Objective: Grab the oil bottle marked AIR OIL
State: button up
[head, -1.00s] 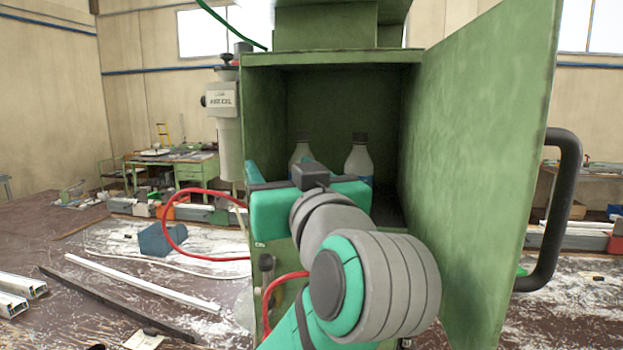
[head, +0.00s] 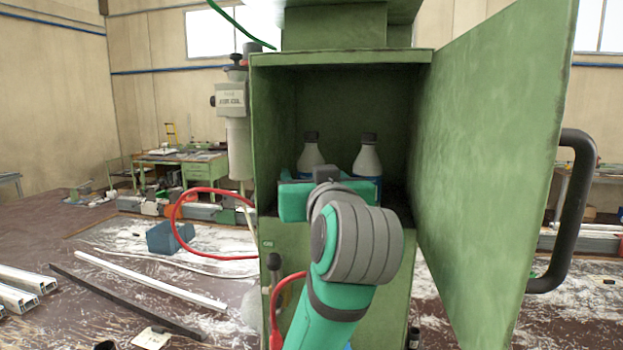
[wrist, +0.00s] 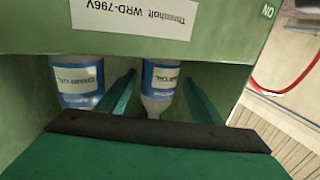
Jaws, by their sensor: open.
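Two white-and-blue bottles with dark caps stand side by side in the open green cabinet (head: 342,58): a left bottle (head: 312,152) and a right bottle (head: 368,160). The wrist view shows the scene turned over, with the left bottle (wrist: 159,76) on the right and the right bottle (wrist: 76,80) on the left. Both labels end in OIL; the first words are too blurred to read surely. My gripper (head: 325,184) is open at the cabinet mouth. In the wrist view its fingers (wrist: 158,92) lie either side of the left bottle, apart from it; the bottles' lower parts are hidden in the head view.
The cabinet door (head: 490,150) stands open on the right, with a black handle (head: 578,210). A red hose (head: 180,225) loops on the left beside a grey cylinder unit (head: 238,140). Cabinet walls and top edge bound the opening closely.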

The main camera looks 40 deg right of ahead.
aim_at(308, 171)
jog(key=x, duration=0.4)
jog(key=shift+w+d+f, duration=0.1)
jog(key=shift+w+d, duration=0.2)
jog(key=shift+c, duration=0.6)
jog(key=c, duration=1.1)
jog(key=shift+o, duration=0.2)
